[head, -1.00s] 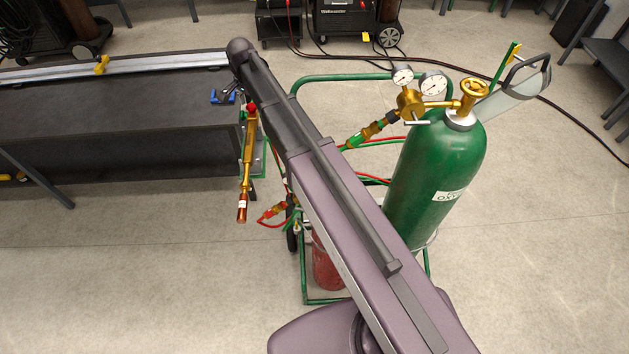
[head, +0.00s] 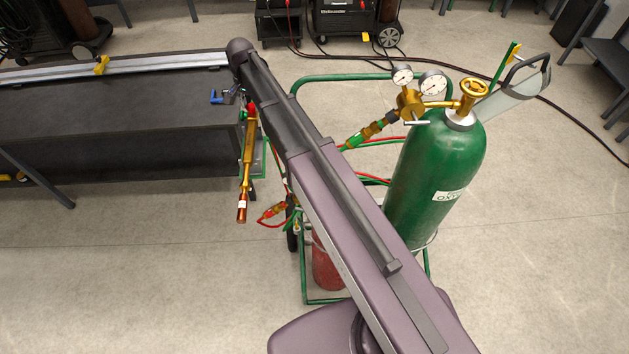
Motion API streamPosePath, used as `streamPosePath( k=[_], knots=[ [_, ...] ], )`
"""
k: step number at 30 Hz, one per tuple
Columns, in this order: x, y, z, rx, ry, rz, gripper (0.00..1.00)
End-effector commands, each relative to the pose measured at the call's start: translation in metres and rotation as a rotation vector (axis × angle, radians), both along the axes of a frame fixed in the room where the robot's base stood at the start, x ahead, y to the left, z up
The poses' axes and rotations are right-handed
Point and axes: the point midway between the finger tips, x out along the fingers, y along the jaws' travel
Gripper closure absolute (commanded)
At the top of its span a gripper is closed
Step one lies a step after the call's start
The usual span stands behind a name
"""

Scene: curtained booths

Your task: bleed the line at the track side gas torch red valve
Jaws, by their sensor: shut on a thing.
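The track side gas torch (head: 246,165) is a brass and copper torch. It hangs nearly upright by the right end of the dark track table, its copper tip pointing down. Its red valve (head: 252,109) is at the top, with a green valve (head: 243,116) just to the left. My gripper (head: 245,98) is small and dark, partly hidden behind my arm. Its fingers reach the red valve from above and are shut on it; the exact contact is hard to see.
A blue L-shaped piece (head: 217,97) lies on the track table (head: 110,107), left of my gripper. A green oxygen cylinder (head: 435,175) with gauges stands on a green cart (head: 303,270) at right. Red and green hoses run near the torch. Floor at lower left is clear.

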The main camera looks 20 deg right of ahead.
Motion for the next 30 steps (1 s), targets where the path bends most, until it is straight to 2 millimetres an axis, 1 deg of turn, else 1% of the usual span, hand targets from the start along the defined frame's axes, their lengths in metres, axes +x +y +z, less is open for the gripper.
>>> streamPosePath(
  k=[19,24,30],
  knots=[
    [-0.0007,0.0002,-0.0002,0.000,0.002,0.505,0.92],
    [-0.0008,0.0003,-0.0003,0.000,0.002,0.562,0.92],
    [-0.0009,0.0003,-0.0003,0.000,0.002,0.564,0.92]
  ],
)
